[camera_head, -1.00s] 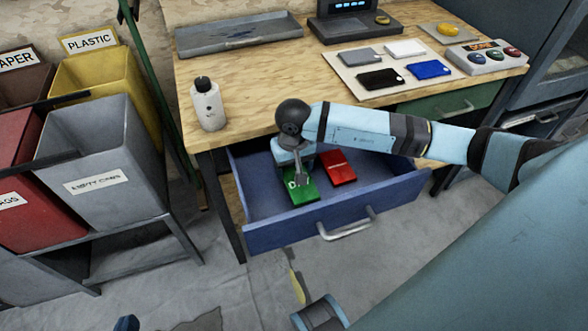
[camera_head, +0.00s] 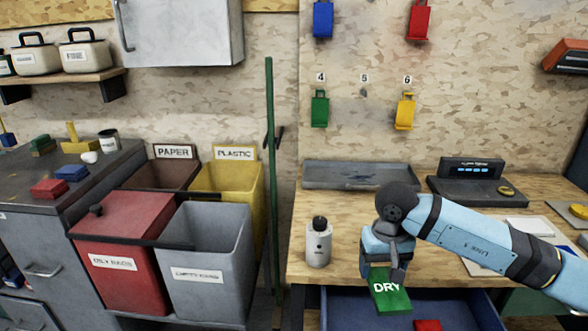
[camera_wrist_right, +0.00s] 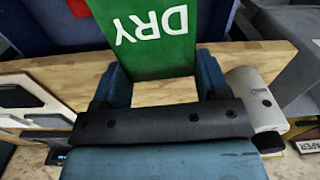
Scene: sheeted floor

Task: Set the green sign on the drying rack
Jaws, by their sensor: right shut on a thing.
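The green sign (camera_head: 390,293), with "DRY" in white letters, hangs from my right gripper (camera_head: 386,268) in the head view, above the front edge of the workbench. My right gripper is shut on it. In the right wrist view the sign (camera_wrist_right: 150,55) shows between the two fingers of the gripper (camera_wrist_right: 155,80), its lettering upside down. A grey shallow tray (camera_head: 358,178) at the back of the bench may be the drying rack; I cannot tell for sure. My left gripper is not in view.
A white bottle (camera_head: 319,245) stands left of the gripper on the workbench (camera_head: 345,270). The blue drawer (camera_head: 345,310) below is open, with a red sign (camera_head: 428,325) inside. Waste bins (camera_head: 205,270) stand to the left. Coloured padlock-like tags (camera_head: 320,110) hang on the wall.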

